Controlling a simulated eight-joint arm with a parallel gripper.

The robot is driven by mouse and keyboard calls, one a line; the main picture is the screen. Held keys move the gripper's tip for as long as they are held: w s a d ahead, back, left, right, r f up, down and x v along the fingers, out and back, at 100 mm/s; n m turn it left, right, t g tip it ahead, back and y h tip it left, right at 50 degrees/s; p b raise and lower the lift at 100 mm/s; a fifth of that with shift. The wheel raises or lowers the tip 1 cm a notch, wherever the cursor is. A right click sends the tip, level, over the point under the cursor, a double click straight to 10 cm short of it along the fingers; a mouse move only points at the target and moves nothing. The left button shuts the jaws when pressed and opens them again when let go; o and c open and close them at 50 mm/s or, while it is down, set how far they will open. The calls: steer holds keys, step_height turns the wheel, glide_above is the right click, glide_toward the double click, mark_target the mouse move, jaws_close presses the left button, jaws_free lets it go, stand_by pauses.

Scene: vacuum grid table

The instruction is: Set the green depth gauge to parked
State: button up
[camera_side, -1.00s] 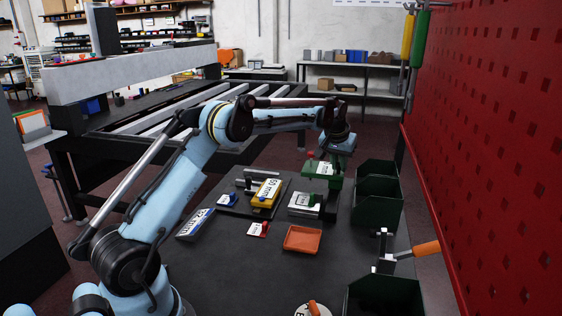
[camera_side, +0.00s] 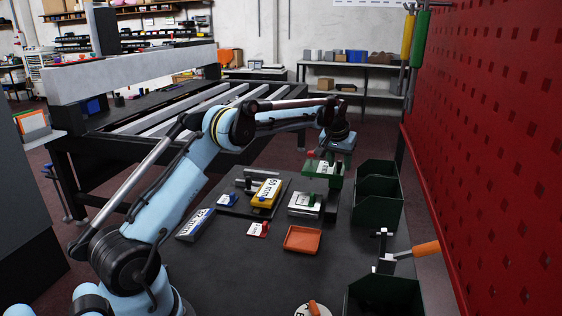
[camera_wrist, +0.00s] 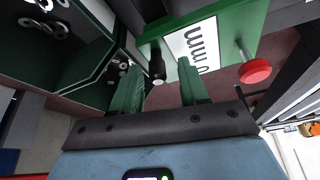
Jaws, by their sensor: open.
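The green depth gauge (camera_side: 320,168) has a green body, a white label and a red knob. It stands at the back right of the work area, in front of the end of my arm. In the wrist view its green body (camera_wrist: 230,24) fills the top, with the label reading "mm", the red knob (camera_wrist: 255,71) at right and a dark pin (camera_wrist: 157,66). My gripper (camera_wrist: 160,80) is open, its two green fingers apart. The pin appears between them; I cannot tell whether they touch it. The gauge's exact setting is not readable.
A yellow labelled block (camera_side: 266,192), a silver block (camera_side: 304,204) and an orange tray (camera_side: 302,239) lie nearby. Green bins (camera_side: 378,182) stand at right beside the red perforated wall (camera_side: 500,130). The dark tabletop (camera_side: 240,275) is clear at front left.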

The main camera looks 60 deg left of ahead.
steer(key=v, duration=1.2)
steer(key=shift+d, duration=0.1)
